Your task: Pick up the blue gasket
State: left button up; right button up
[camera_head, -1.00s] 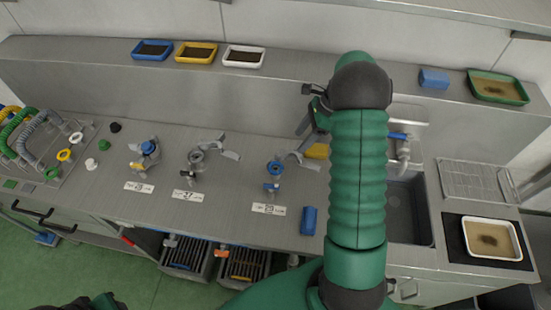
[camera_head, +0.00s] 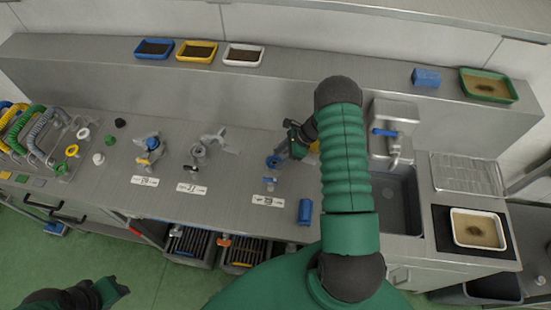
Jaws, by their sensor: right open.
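A blue ring (camera_head: 273,161), which looks like the blue gasket, sits at the top of the right-hand fitting on the steel counter, above a numbered label. My right gripper (camera_head: 290,148) is just right of the ring, close to it, with its dark jaws pointing left and down. It is open and appears empty; the forearm partly hides it, and I cannot tell whether it touches the ring. My left arm's end (camera_head: 102,292) shows only as a dark shape at the bottom left, far from the counter, and its jaws are unclear.
Other fittings (camera_head: 150,146) (camera_head: 198,152) stand to the left, with white, yellow and green rings (camera_head: 72,150) beyond. A blue block (camera_head: 305,211) lies near the counter's front edge. A sink (camera_head: 400,200) is at right, and trays (camera_head: 243,55) line the back ledge.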

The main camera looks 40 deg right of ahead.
jog(key=shift+w+a+f, duration=0.15)
jog(key=shift+a+f, duration=0.05)
jog(key=shift+f, duration=0.1)
jog(key=shift+w+a, duration=0.1)
jog(key=shift+a, duration=0.3)
jog(key=c, duration=0.7)
jog(key=shift+c, duration=0.9)
jog(key=shift+d, duration=0.2)
jog(key=shift+c, duration=0.3)
jog(key=shift+r, duration=0.1)
